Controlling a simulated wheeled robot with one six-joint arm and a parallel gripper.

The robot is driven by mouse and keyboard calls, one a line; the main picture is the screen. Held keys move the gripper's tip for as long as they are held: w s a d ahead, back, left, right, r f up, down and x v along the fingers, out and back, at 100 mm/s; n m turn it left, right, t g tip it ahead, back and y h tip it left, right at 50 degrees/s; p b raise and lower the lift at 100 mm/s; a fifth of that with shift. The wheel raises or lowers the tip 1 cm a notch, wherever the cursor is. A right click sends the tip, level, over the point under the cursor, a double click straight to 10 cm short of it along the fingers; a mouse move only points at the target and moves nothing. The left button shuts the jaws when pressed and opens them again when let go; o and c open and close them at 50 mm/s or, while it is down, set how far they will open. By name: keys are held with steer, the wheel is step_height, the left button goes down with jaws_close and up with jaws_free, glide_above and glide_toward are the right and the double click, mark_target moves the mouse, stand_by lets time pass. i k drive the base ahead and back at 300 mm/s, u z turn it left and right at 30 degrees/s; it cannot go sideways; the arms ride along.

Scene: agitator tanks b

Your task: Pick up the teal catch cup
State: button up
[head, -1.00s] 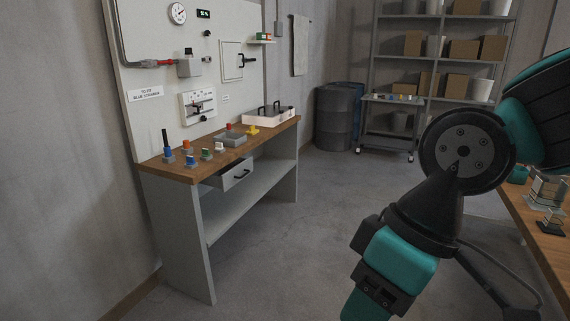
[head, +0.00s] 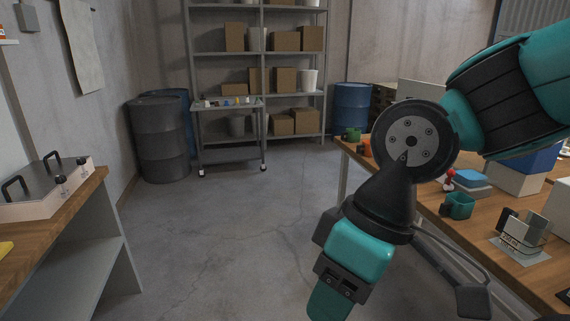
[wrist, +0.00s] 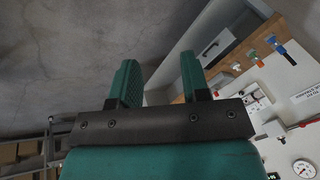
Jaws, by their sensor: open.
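A teal cup (head: 459,206) stands on the wooden table at the right in the head view, with a dark part on its left side. My gripper (wrist: 157,60) shows in the wrist view with its two teal fingers apart and nothing between them. In the head view my arm hangs over the floor to the left of the cup, clear of it. The cup is not in the wrist view.
The table also holds a green mug (head: 352,134), an orange cup (head: 365,147), a red-topped item (head: 449,180) and a metal holder (head: 522,238). A cart (head: 228,134) and drums (head: 160,140) stand at the back. The middle floor is clear.

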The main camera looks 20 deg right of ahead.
mark_target(458, 205)
steer(key=z, duration=0.5)
steer(key=i, duration=1.45)
steer(key=z, duration=0.45)
